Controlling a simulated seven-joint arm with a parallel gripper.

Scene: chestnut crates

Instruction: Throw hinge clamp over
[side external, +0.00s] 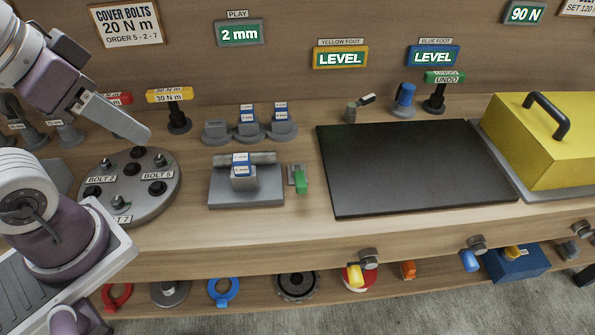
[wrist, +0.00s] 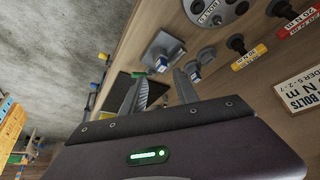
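A small clamp with a green handle (side external: 300,181) on a grey mount sits just right of a grey fixture block (side external: 246,197) on the bench; I take it for the hinge clamp. The handle points toward the front edge. My gripper (side external: 138,132) is at the upper left, above the round bolt plate and well left of the clamp. In the wrist view my gripper (wrist: 160,78) has its fingers apart with nothing between them.
The round bolt plate (side external: 165,205) is at left, with labelled tools such as the yellow-tagged one (side external: 169,96) behind it. Small grey blocks (side external: 249,128) stand behind the fixture. A black mat (side external: 415,165) lies bare at right, beside a yellow handled cover (side external: 540,135).

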